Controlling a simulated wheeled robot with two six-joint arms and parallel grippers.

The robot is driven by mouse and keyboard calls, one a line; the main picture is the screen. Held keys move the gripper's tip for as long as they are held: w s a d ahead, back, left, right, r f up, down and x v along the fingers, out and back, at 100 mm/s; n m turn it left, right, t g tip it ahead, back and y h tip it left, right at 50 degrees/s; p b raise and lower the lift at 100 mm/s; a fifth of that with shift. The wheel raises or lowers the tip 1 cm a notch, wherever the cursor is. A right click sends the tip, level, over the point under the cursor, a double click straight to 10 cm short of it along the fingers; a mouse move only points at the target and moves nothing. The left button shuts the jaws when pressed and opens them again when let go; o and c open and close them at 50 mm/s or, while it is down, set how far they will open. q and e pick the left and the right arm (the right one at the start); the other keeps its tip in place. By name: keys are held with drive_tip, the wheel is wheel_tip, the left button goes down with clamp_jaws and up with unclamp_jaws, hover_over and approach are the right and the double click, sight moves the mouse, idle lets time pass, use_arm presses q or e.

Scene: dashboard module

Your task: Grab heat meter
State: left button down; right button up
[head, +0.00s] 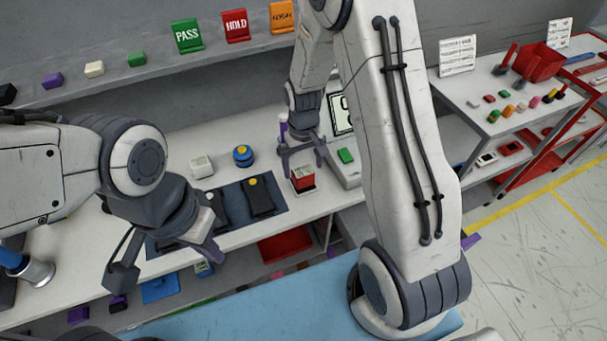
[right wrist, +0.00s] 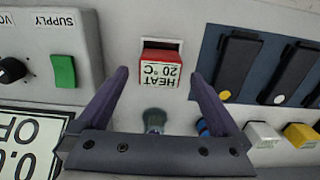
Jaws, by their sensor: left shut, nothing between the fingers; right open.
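The heat meter (head: 302,180) is a small red block with a white face, standing on the white bench top. In the right wrist view the heat meter (right wrist: 158,74) reads "HEAT 20 °C", upside down. My right gripper (head: 303,166) is open just above and behind it. In the right wrist view its purple fingertips (right wrist: 159,76) lie on either side of the meter with gaps; I cannot tell their exact height above it. My left gripper (head: 212,252) is shut and empty, in front of the dark mat at left.
The supply unit (right wrist: 55,45) with a green switch and a display stands beside the meter. On the other side are a dark blue mat (head: 281,206) with black devices, a blue round button (head: 243,156) and a white block (head: 201,166). Shelves lie below the bench.

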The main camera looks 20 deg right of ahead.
sight(303, 171)
drive_tip(key=shift+f, duration=1.6)
drive_tip(key=c, duration=1.5)
drive_tip(key=shift+w+r, duration=0.1)
drive_tip(key=shift+r, duration=0.05)
